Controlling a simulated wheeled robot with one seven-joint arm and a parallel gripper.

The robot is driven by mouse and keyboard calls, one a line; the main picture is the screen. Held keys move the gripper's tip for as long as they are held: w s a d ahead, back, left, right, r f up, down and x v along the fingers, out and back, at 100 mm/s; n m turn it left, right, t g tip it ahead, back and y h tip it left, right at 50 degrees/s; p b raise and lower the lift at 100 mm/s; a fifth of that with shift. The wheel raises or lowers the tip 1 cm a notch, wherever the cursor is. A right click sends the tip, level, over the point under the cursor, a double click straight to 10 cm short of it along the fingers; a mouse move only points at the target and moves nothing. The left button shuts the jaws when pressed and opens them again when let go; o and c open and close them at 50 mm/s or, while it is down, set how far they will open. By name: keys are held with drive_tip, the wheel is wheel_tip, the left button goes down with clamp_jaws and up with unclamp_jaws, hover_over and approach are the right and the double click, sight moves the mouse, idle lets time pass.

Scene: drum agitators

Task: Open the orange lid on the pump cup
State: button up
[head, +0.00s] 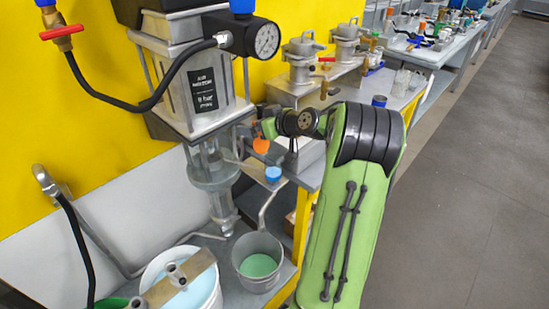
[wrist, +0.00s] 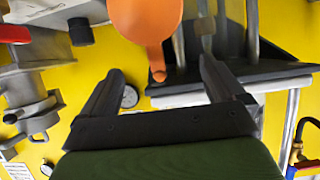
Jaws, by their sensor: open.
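The orange lid (head: 261,146) shows in the head view just right of the clear pump cup (head: 213,170), under the grey pump body. In the wrist view the lid (wrist: 147,20) is a large rounded orange shape at the top, cut by the picture edge. A narrow tab points from it down between my fingers. My gripper (wrist: 161,67) is open, with one dark finger on each side of the tab. No contact between fingers and lid is visible. In the head view my green arm hides most of the gripper. How the lid joins the cup is hidden.
A metal bucket (head: 258,262) with green liquid and a white bucket (head: 205,287) stand below the pump. A blue-capped container (head: 273,175) sits close to the lid. Metal pots (head: 302,58) stand on the bench behind. The grey floor (head: 470,170) at right is clear.

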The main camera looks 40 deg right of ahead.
drive_tip(key=v, duration=0.7)
idle(0.7)
drive_tip(key=s+a+r+n+g+p, duration=0.1)
drive_tip(key=a+r+g+p, duration=0.15)
drive_tip(key=a, duration=0.85)
drive_tip(key=s+a+r+g+p, duration=0.1)
drive_tip(key=a+r+g+p, duration=0.2)
drive_tip(key=a, duration=0.7)
drive_tip(key=s+a+r+p, duration=0.1)
drive_tip(key=s+a+p, duration=0.1)
drive_tip(key=s, duration=0.4)
drive_tip(key=s+a+r+m+g+p, duration=0.1)
drive_tip(key=s+a, duration=0.3)
drive_tip(key=s, duration=0.3)
drive_tip(key=s+a+r+g+p, duration=0.1)
drive_tip(key=s+a+r+p, duration=0.1)
drive_tip(key=s, duration=0.4)
drive_tip(key=shift+s+a+p, duration=0.3)
drive_tip(key=shift+s+a, duration=0.05)
drive_tip(key=shift+a, duration=0.35)
